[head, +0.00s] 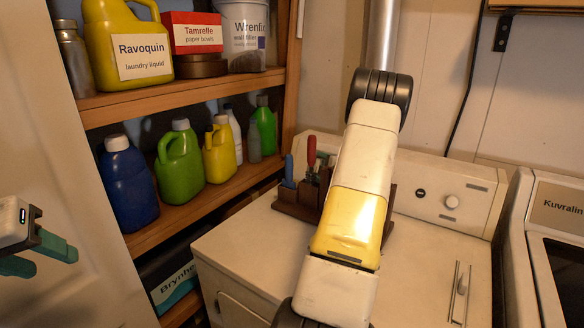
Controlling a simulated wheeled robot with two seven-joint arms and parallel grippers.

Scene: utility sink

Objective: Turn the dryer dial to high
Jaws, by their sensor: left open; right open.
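The dryer (425,245) is a white machine with a raised back panel. The dial (452,201) is a small round pale knob on that panel; its pointer and markings are too small to read. My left gripper (38,256) is at the left edge, in front of a pale door or panel, with its teal fingers apart and empty. It is far from the dial. My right arm stands across the middle of the view, over the dryer and left of the dial. My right gripper is out of view.
A dark round button (420,193) sits left of the dial. A tool caddy (299,205) stands on the dryer, partly behind my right arm. A lint-filter handle (461,287) is at the top's right. Wooden shelves (190,97) hold several bottles. Another appliance (558,240) stands at right.

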